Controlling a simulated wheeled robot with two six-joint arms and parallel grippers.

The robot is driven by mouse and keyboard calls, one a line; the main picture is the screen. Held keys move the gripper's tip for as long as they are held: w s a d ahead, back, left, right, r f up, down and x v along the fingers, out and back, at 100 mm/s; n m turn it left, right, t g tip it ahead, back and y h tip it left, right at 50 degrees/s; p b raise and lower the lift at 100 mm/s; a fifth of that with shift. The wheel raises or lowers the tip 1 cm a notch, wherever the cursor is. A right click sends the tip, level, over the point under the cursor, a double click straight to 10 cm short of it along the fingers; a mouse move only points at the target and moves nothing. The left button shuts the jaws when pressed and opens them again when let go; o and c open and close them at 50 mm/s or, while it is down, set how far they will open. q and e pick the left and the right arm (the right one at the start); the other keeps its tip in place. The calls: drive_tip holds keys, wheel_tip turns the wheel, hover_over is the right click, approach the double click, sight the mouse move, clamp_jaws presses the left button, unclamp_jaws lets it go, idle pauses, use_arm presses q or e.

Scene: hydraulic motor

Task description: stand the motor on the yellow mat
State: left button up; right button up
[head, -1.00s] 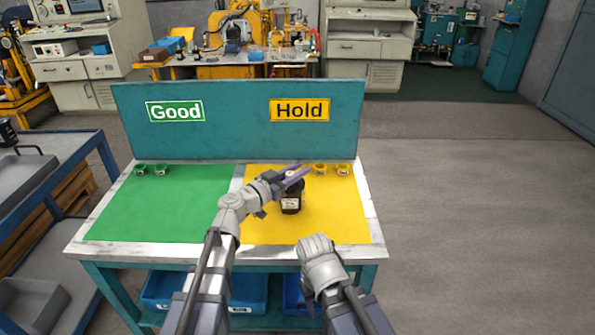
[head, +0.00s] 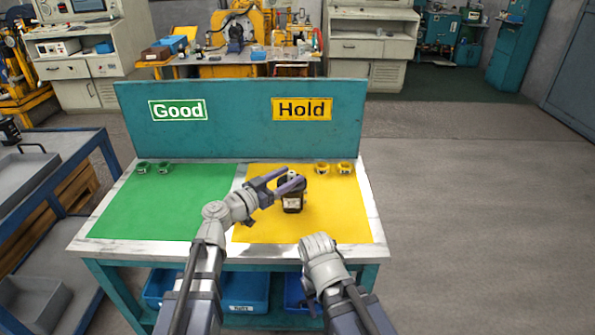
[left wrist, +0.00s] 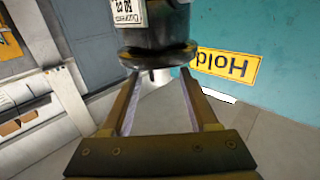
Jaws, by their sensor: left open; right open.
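The dark motor (head: 292,203) with a white label stands upright on the yellow mat (head: 335,215), in the mat's left half in the head view. My left gripper (head: 288,181) is open beside the motor's upper part, its two fingers pointing right toward it. In the left wrist view the motor (left wrist: 158,35) appears upside down beyond the open fingers (left wrist: 160,95); nothing is held between them. My right gripper is hidden behind my right wrist in the head view, low in front of the table's front edge.
The green mat (head: 165,205) lies left of the yellow one. Two yellow rings (head: 333,168) and two green rings (head: 153,168) sit at the back. A teal board with Good (head: 178,110) and Hold (head: 302,109) signs stands behind. The yellow mat's right side is clear.

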use_arm(q)
drive_tip(key=v, duration=0.7)
